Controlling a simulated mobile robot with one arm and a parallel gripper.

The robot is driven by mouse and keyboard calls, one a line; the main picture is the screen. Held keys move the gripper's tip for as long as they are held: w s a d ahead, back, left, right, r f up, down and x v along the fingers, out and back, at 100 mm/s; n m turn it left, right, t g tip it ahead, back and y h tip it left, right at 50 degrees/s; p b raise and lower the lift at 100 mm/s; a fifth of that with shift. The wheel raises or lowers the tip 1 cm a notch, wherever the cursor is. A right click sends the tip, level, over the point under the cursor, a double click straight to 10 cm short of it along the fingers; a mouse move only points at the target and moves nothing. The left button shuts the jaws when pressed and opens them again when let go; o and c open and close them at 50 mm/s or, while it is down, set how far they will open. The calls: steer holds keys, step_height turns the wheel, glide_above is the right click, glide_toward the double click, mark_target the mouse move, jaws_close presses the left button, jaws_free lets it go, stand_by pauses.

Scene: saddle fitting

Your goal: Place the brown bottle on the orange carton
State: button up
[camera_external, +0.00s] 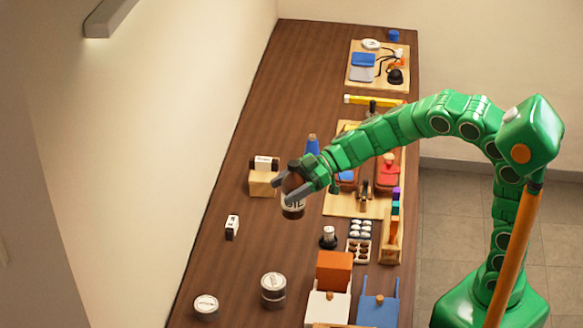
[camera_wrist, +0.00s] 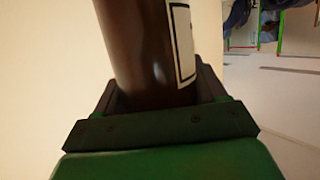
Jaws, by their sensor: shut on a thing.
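The brown bottle (camera_external: 293,206) with a white label is held by my gripper (camera_external: 296,190), which is shut on it. The bottle is upright or nearly so and appears to be above the table, left of its middle. In the wrist view the brown bottle (camera_wrist: 143,50) fills the space between the jaws, with part of its label at the right. The orange carton (camera_external: 334,270) stands near the front of the table, below and to the right of my gripper in the external view. Its upper face looks bare.
A white bin (camera_external: 328,308) and a blue bin (camera_external: 378,308) stand in front of the carton. A dark stamp-like thing (camera_external: 328,238) and a tray of small round things (camera_external: 359,240) are behind it. Round tins (camera_external: 273,290) stand to its left. A cardboard box (camera_external: 263,184) is beside my gripper.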

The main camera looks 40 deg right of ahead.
steer(key=s+d+f+n+g+h, duration=0.1)
steer(key=s+d+n+g, duration=0.25)
steer(key=s+d, duration=0.6)
steer(key=s+d+f+n+g, duration=0.25)
steer(key=s+d+g, duration=0.25)
steer(key=s+d, duration=0.4)
steer(key=w+a+f, duration=0.8)
steer(key=a, duration=0.2)
steer(key=shift+w+f+n, duration=0.25)
steer(key=shift+n, duration=0.05)
steer(key=shift+f, duration=0.1)
steer(key=shift+w+a+f, duration=0.1)
steer(key=shift+f, duration=1.6)
steer(key=shift+f, duration=0.1)
